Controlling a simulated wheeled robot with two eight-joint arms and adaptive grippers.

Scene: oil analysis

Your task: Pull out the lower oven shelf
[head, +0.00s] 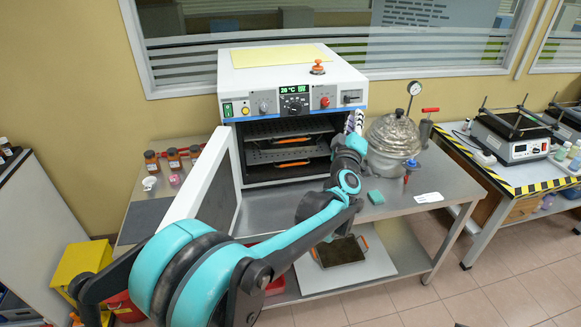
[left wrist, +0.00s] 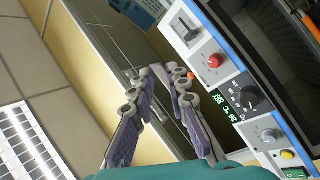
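The white oven (head: 292,82) stands on a steel table with its door (head: 200,175) swung open to the left. Inside are two dark metal shelves, each with an orange-marked front: the upper shelf (head: 285,130) and the lower shelf (head: 278,155). Both appear to be inside the chamber. My left gripper (head: 352,122) is at the oven's right front edge, under the control panel, right of the shelves. In the left wrist view its fingers (left wrist: 165,72) are apart with nothing between them; the control panel (left wrist: 235,90) lies to their right. My right gripper is not in view.
A metal vessel with a gauge (head: 393,138) stands right of the oven, close to my left gripper. Small brown bottles (head: 173,158) stand left of the door. A tray (head: 341,250) is on the lower level.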

